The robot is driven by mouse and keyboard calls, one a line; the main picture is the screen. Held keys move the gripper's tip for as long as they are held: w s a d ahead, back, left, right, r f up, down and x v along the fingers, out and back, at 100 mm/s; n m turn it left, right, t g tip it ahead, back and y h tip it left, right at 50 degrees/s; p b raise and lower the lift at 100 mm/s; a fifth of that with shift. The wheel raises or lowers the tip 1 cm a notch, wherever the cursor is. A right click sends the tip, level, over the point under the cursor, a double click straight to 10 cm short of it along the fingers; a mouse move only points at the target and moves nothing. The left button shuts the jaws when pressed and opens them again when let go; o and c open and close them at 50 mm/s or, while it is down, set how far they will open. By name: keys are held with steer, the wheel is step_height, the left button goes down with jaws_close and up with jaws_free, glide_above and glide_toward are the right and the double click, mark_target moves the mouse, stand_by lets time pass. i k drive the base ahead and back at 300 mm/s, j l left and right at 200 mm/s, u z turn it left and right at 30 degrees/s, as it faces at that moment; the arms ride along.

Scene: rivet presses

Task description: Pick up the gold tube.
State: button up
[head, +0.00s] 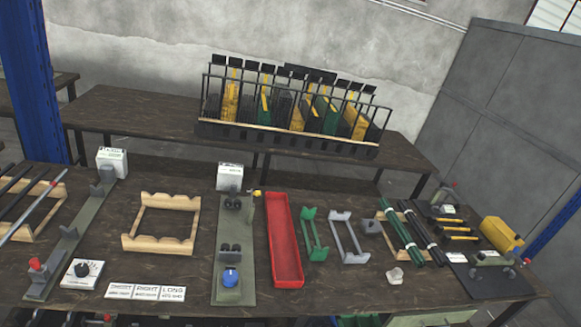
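I cannot make out a clear gold tube in the head view. A grey tube (36,203) and darker rods (14,186) lie across a wooden cradle at the far left of the workbench. Dark green tubes (398,231) and black tubes (424,236) lie side by side on another rack at the right. An empty wooden cradle (161,246) stands left of the middle. My gripper is not recognisable in this view, and small dark shapes at the bottom left edge are too cut off to tell.
A red tray (284,240) lies mid-bench beside a press fixture with a blue knob (230,277). Green (314,236) and grey (347,238) holders stand right of it. A yellow machine (502,234) is at the right. Behind, a rack (290,138) stands on another table.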

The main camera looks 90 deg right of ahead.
mark_target(477, 240)
steer(key=z, duration=3)
steer(key=i+z, duration=0.25)
steer(key=z, duration=0.2)
steer(key=i+j+z, duration=0.1)
steer(key=i+z, duration=0.15)
steer(key=z, duration=0.15)
